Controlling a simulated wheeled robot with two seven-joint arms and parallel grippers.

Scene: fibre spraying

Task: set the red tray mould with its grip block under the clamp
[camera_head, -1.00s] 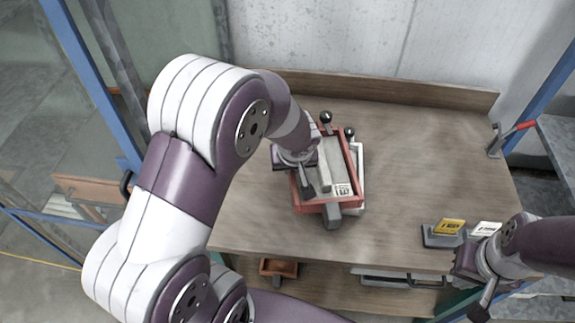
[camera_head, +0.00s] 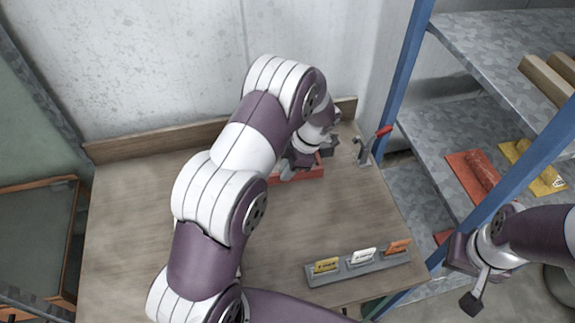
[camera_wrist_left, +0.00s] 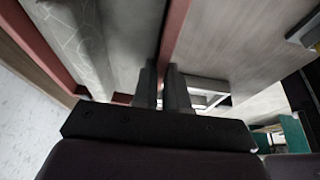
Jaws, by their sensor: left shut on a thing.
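The red tray mould (camera_head: 309,174) is at the back right of the table, mostly hidden behind my left arm. My left gripper (camera_head: 299,160) is shut on it. In the left wrist view the fingers (camera_wrist_left: 164,84) pinch the tray's thin red wall (camera_wrist_left: 175,36), with its grey inside to the left. The grip block cannot be made out. The clamp (camera_head: 371,146), with a red handle, stands at the table's back right edge, a short way right of the tray. My right gripper (camera_head: 474,287) hangs to the right of the table; its jaw opening is unclear.
A grey holder (camera_head: 357,272) with yellow, white and orange labels lies at the front right. A blue-post shelf (camera_head: 428,130) with red (camera_head: 472,176) and yellow (camera_head: 535,168) pieces stands right. The table's left and middle (camera_head: 140,220) look clear.

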